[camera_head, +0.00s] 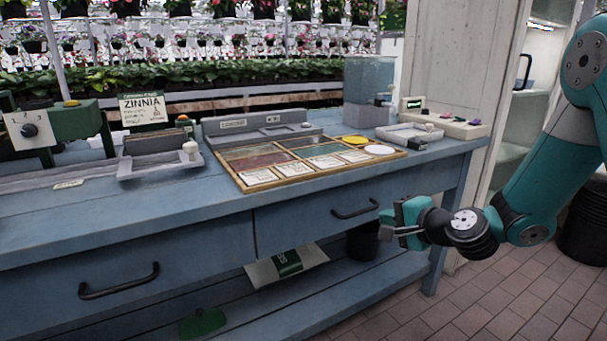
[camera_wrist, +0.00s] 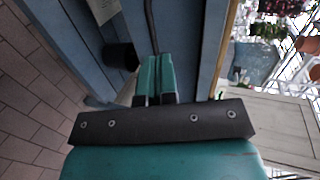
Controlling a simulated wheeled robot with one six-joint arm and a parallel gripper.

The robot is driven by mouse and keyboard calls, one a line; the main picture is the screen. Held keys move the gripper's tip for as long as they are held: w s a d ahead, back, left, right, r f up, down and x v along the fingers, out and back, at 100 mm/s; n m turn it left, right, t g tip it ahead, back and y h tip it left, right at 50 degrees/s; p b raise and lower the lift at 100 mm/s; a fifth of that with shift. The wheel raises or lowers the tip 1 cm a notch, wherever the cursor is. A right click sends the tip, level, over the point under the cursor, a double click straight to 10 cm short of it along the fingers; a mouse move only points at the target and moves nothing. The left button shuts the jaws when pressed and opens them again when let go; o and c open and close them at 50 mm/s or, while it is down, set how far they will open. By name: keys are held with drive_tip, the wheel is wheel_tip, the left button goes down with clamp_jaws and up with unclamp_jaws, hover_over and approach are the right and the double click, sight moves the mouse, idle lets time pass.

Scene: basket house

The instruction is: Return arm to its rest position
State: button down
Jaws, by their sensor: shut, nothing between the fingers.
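My teal arm reaches in from the right in the head view. My gripper (camera_head: 390,226) is in front of the blue workbench (camera_head: 210,215), below its top edge and close to the right drawer's dark handle (camera_head: 355,209). I cannot tell from the head view whether it touches the bench. In the wrist view my gripper (camera_wrist: 157,62) has its two teal fingers together with nothing between them, pointing toward the bench front. The handle (camera_wrist: 150,22) shows as a dark bar beyond the fingertips.
On the bench stand a wooden tray with cards (camera_head: 262,186), a ZINNIA sign (camera_head: 143,108), a green device with a dial (camera_head: 70,125) and a clear box (camera_head: 369,80). A dark pot (camera_head: 363,243) and a paper packet (camera_head: 287,266) sit on the lower shelf. Tiled floor (camera_head: 480,308) is open at lower right.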

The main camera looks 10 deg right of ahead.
drive_tip(key=s+a+r+n+g+y, duration=0.1)
drive_tip(key=s+a+r+n+g, duration=0.25)
drive_tip(key=s+a+n, duration=0.35)
drive_tip(key=s+a+r+n+g+y, duration=0.1)
drive_tip(key=s+a+r+n+g, duration=0.1)
drive_tip(key=s+a+n+g, duration=0.5)
drive_tip(key=s+d+r+n+g+h, duration=0.1)
drive_tip(key=s+d+n+h, duration=0.15)
drive_tip(key=s, duration=0.65)
drive_tip(key=s+d+r+n+g+h, duration=0.1)
drive_tip(key=s+n, duration=0.3)
drive_tip(key=s, duration=0.5)
wheel_tip(320, 180, up, 28)
drive_tip(key=p, duration=2.7)
drive_tip(key=shift+w+a+m+p, duration=0.15)
drive_tip(key=shift+w+m+p, duration=0.15)
drive_tip(key=shift+m, duration=0.05)
